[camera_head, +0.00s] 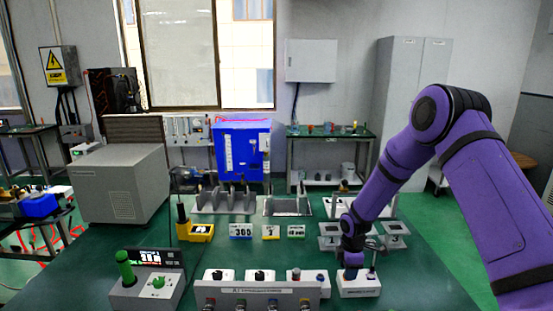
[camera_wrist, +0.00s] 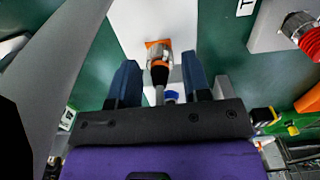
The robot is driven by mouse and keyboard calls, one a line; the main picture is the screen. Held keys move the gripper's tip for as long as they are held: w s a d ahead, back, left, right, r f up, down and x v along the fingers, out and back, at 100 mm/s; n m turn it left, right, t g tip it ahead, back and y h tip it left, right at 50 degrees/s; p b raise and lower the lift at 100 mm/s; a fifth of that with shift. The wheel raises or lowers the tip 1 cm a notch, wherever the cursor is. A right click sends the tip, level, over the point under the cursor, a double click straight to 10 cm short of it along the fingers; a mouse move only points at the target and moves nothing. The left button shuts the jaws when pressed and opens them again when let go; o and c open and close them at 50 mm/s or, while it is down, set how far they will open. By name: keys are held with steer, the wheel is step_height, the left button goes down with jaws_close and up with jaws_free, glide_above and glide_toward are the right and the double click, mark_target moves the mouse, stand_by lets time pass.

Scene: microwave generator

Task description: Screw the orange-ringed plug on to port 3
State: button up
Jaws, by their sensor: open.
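The orange-ringed plug (camera_wrist: 159,68) shows in the wrist view. It has a dark body with orange around it and stands at a white block (camera_head: 360,287), at the right of the bench front in the head view. My gripper (camera_wrist: 160,62) is open, with one blue finger on each side of the plug and a visible gap to each. In the head view my gripper (camera_head: 352,270) is low over the white block and hides most of what stands there. A grey panel (camera_head: 262,290) at the front centre carries several coloured-ringed ports (camera_head: 272,302); their numbers are not readable.
White blocks with dark plugs (camera_head: 260,276) stand behind the panel. A red connector (camera_wrist: 302,32) shows at the right of the wrist view. A display box with a green handle (camera_head: 148,280) is at front left. Grey stands (camera_head: 225,202) and small number signs (camera_head: 241,231) sit farther back.

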steer(key=shift+c, duration=0.2)
jaws_close()
steer(key=shift+r, duration=3)
steer(key=shift+s+d+f, duration=0.2)
steer(key=shift+s+d, duration=1.5)
steer(key=shift+d, duration=0.15)
steer(key=shift+d, duration=0.1)
